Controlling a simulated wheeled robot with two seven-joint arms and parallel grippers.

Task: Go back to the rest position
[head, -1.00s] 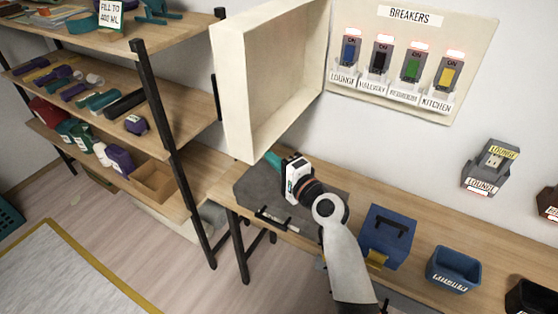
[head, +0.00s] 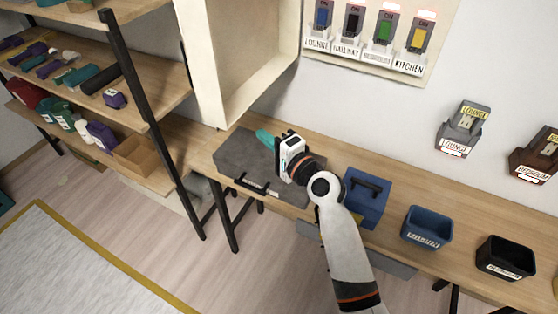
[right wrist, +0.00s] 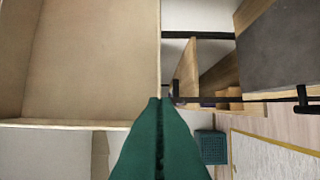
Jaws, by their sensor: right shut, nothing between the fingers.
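My right gripper (head: 265,139) has teal fingers and is held in the air over the grey case on the bench. Its fingers are pressed together and hold nothing. In the right wrist view the shut green fingers (right wrist: 160,104) point up the picture, in front of the lower right corner of the open pale box (right wrist: 90,60). In the head view this pale box (head: 210,60) on the wall is above and to the left of the gripper. My left gripper does not show in either view.
The wooden bench (head: 408,183) carries the grey case (head: 236,157), a blue toolbox (head: 368,200), a blue bin (head: 427,228) and a black bin (head: 505,258). A breaker panel (head: 440,20) hangs on the wall. A loaded shelf unit (head: 155,108) stands left. The floor in front is open.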

